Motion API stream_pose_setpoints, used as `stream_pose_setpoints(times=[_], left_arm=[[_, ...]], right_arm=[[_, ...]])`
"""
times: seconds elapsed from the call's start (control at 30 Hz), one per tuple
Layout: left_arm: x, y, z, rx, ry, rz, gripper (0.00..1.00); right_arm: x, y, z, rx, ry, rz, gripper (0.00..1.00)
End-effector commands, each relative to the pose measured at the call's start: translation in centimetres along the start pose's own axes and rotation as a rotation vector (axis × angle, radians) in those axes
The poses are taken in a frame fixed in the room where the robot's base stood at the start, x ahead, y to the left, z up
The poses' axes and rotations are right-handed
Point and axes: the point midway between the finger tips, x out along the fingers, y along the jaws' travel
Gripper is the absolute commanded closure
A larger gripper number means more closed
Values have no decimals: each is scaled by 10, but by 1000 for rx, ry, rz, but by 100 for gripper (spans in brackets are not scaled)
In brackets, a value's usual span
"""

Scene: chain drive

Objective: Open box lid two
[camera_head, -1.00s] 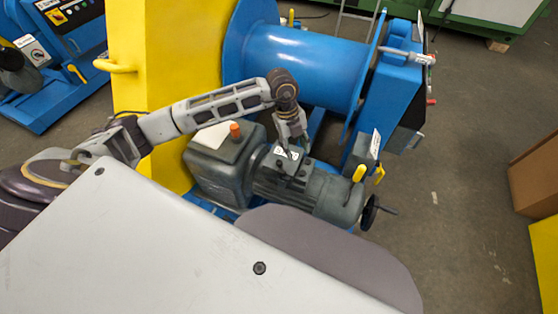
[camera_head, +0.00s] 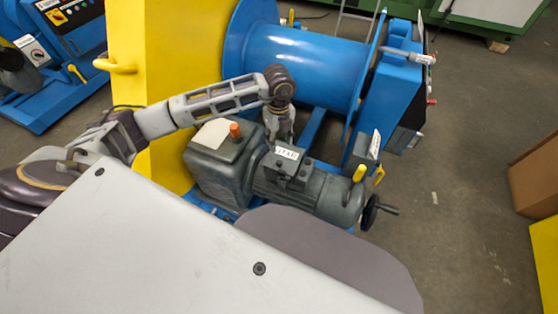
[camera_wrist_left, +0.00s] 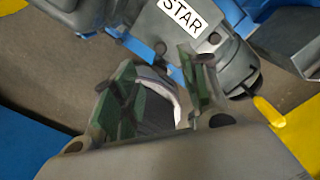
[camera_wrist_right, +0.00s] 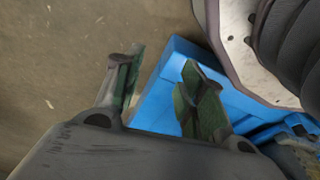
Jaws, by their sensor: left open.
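A dark grey motor (camera_head: 310,188) carries a small terminal box (camera_head: 286,169). The box has a white label reading STAR (camera_head: 287,152), which also shows in the left wrist view (camera_wrist_left: 182,17). I cannot tell whether its lid is lifted. My left gripper (camera_head: 281,140) is just behind the box; its fingertips are partly hidden there. In the left wrist view my left gripper (camera_wrist_left: 158,60) is open and empty, its fingers apart below the label. My right gripper (camera_wrist_right: 157,65) shows only in its wrist view, open and empty above a blue frame (camera_wrist_right: 175,85).
A grey gearbox (camera_head: 215,165) with an orange cap stands left of the motor. A blue drum (camera_head: 305,65) is behind, between a yellow housing (camera_head: 160,50) and a blue stand. A handwheel (camera_head: 371,211) and yellow lever (camera_head: 359,173) are at right.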

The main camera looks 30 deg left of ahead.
Motion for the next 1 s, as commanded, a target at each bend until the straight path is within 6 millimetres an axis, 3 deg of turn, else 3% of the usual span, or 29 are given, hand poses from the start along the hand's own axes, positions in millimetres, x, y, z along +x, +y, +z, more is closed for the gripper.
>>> stream_pose_setpoints(times=[0.8, 1.0], left_arm=[[105, 1, -1, 2, 2, 2, 56], [121, 0, -1, 2, 2, 0, 56]], right_arm=[[-32, -11, -19, -4, -23, -18, 60], [-43, -14, -26, -4, -20, -22, 60]])
